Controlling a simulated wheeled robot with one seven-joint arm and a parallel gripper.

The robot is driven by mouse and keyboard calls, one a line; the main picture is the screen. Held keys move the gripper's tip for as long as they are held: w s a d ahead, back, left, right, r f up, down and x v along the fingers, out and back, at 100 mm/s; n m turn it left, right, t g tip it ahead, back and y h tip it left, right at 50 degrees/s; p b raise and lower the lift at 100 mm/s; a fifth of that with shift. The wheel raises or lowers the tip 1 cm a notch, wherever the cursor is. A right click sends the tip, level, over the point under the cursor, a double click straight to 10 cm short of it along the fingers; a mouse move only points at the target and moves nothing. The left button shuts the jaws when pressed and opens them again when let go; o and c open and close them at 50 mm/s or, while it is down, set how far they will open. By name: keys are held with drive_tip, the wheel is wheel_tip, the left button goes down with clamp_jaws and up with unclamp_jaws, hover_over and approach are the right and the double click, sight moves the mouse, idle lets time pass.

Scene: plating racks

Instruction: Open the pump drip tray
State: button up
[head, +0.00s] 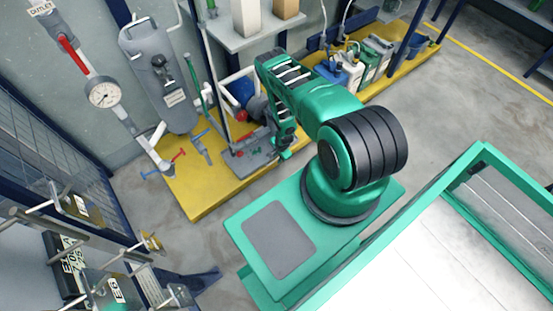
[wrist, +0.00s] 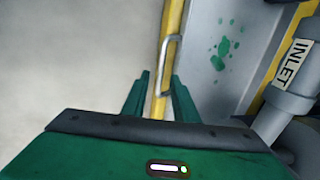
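The pump drip tray (wrist: 205,85) is a grey surface with green splashes, right of centre in the wrist view. A bent metal handle (wrist: 165,62) stands on its left side, along a yellow edge. My gripper (wrist: 160,85) is open. Its two green fingers point at the handle, and the handle's near end shows in the gap between them. I cannot tell whether either finger touches it. In the head view my gripper (head: 284,148) reaches down by the grey pump area (head: 248,158) on the yellow platform; the handle is not clear there.
A grey pipe labelled INLET (wrist: 292,65) stands right of the tray. The yellow platform (head: 195,192) carries a grey tank (head: 165,85), blue and red valve handles, and several containers. Bare grey floor lies left of the handle in the wrist view.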

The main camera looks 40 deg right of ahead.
clamp_jaws()
idle(1.1)
